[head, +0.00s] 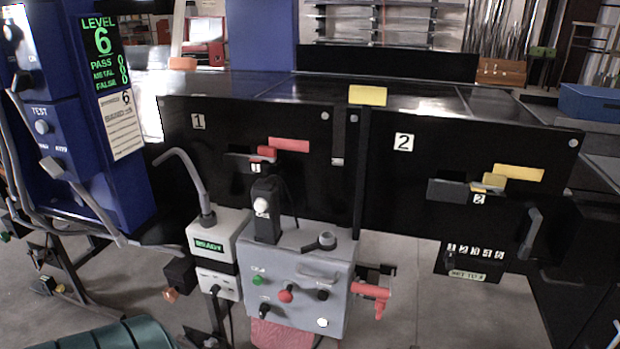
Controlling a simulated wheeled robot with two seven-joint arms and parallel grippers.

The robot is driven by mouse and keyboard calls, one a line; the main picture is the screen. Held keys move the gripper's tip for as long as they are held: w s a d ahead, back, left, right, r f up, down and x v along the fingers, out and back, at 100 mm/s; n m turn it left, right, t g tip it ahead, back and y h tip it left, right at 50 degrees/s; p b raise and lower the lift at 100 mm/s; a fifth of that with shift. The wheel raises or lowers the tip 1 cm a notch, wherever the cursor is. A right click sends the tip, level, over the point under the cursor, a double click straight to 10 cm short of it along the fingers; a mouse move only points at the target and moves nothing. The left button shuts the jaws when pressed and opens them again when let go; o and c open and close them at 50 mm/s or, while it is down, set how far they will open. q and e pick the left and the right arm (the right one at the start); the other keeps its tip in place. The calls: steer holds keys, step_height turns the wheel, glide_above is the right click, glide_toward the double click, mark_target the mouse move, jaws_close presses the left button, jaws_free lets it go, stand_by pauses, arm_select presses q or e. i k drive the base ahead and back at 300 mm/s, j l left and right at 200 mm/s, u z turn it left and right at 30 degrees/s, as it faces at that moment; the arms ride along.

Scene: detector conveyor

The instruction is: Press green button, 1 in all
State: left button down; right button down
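A small green button (257,280) sits at the upper left of the front face of a grey control box (305,262). A red button (286,293) is to its right, and a black knob (323,295) is further right. A black knob (264,310) is below the green button, and a white round button (322,322) is at the lower right. Nothing covers the green button. Neither of my grippers shows in the head view.
A white box (217,243) with a green display and curved grey tube stands left of the control box. A blue cabinet (70,110) is at the left. Black panels marked 1 and 2 (403,142) rise behind. A red-handled item (372,291) juts out at right.

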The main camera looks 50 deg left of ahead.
mark_target(258, 280)
steer(key=u, duration=1.65)
